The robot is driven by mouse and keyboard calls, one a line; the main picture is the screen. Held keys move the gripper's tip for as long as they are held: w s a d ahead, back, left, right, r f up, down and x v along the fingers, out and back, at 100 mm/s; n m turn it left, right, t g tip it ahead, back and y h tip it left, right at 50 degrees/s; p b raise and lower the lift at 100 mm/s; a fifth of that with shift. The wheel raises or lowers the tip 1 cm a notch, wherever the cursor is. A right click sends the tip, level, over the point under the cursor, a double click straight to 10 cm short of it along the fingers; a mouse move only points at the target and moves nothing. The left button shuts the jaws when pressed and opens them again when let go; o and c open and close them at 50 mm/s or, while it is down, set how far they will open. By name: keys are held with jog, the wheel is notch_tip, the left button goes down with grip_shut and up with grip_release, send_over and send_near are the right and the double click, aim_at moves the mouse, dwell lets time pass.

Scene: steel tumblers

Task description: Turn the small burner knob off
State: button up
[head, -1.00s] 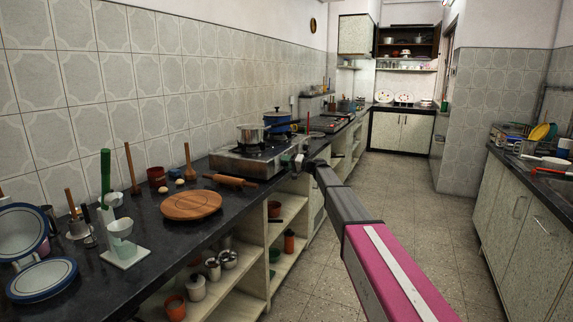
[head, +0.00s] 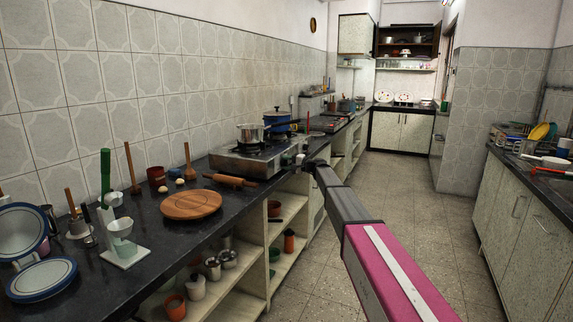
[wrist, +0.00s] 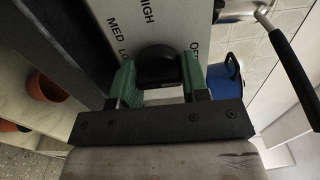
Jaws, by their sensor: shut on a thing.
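The small burner knob (wrist: 156,64) is a dark round knob on the pale front panel of the stove (wrist: 165,25). Printed words HIGH, MED and partly covered LO and OFF marks surround it. My gripper (wrist: 158,76) has its two green fingers on either side of the knob and is shut on it. The knob's pointer is hidden or too dark to read. In the head view the stove (head: 236,163) stands on the counter, and my gripper (head: 299,160) is at its front right; the knob itself cannot be made out there.
A steel pan (head: 250,133) and a blue pot (head: 277,122) sit on the stove. The pan's black handle (wrist: 290,70) sticks out near my gripper. A rolling pin (head: 231,180) and round wooden board (head: 191,204) lie on the counter. The aisle floor is clear.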

jog(key=o, duration=0.9)
jog(key=shift+d, duration=0.15)
jog(key=v, duration=1)
jog(key=shift+d, duration=0.25)
jog(key=shift+s, duration=0.15)
jog(key=s+d+f+n+g+h, duration=0.15)
jog(key=s+d+f+h, duration=0.25)
jog(key=s+f, duration=0.85)
jog(key=s+d+f+n+g+h, duration=0.1)
jog(key=s+d+f+g+h, duration=0.3)
jog(key=s+f, duration=0.8)
jog(key=s+d+f+h, duration=0.1)
jog(key=s+d+h, duration=0.2)
jog(key=s, duration=0.5)
jog(key=s+d+f+n+h, duration=0.1)
jog(key=s+d+f+h, duration=0.1)
jog(key=s, duration=0.7)
jog(key=s+d+f+h, duration=0.1)
jog(key=s+d+h, duration=0.3)
jog(key=s+d, duration=0.2)
jog(key=s, duration=0.2)
jog(key=shift+s+d+f+n+g, duration=0.3)
jog(key=shift+s+f+n+g, duration=0.05)
